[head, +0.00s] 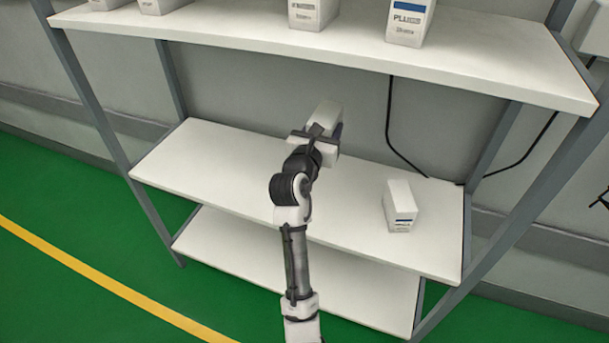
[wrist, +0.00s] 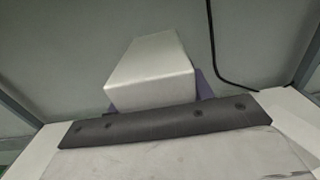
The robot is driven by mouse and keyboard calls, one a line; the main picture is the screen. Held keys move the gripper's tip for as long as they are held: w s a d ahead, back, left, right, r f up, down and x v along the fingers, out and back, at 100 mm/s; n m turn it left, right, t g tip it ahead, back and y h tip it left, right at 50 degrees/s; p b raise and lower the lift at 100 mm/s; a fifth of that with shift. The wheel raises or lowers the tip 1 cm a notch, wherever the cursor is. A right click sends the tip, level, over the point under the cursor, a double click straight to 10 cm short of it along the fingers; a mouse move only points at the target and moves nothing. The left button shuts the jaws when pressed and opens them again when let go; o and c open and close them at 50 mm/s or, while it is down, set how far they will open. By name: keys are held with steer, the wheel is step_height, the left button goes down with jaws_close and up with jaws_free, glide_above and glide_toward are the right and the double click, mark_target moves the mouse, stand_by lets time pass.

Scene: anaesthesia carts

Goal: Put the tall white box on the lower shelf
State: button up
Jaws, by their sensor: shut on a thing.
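The tall white box (head: 327,113) is in my gripper (head: 318,133), at the far end of my outstretched arm. In the wrist view the white box (wrist: 150,70) shows its plain pale faces beyond the dark bar of my gripper. My gripper is shut on it. The box is over the back of the white shelf board (head: 225,160) below the top shelf. I cannot tell whether its base touches the board. A lower board (head: 235,245) shows beneath that one.
Another white box (head: 400,207) with a blue label stands at the right of the same board. Several boxes, one (head: 409,22) with a blue top, stand on the top shelf (head: 300,48) above. A black cable (head: 389,125) hangs behind. The board's left side is clear.

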step_height(320, 180, down, 19)
steer(key=b, duration=0.3)
steer(key=shift+s, duration=0.1)
steer(key=shift+f, duration=0.2)
steer(key=o, duration=1.1)
steer(key=shift+r, duration=0.1)
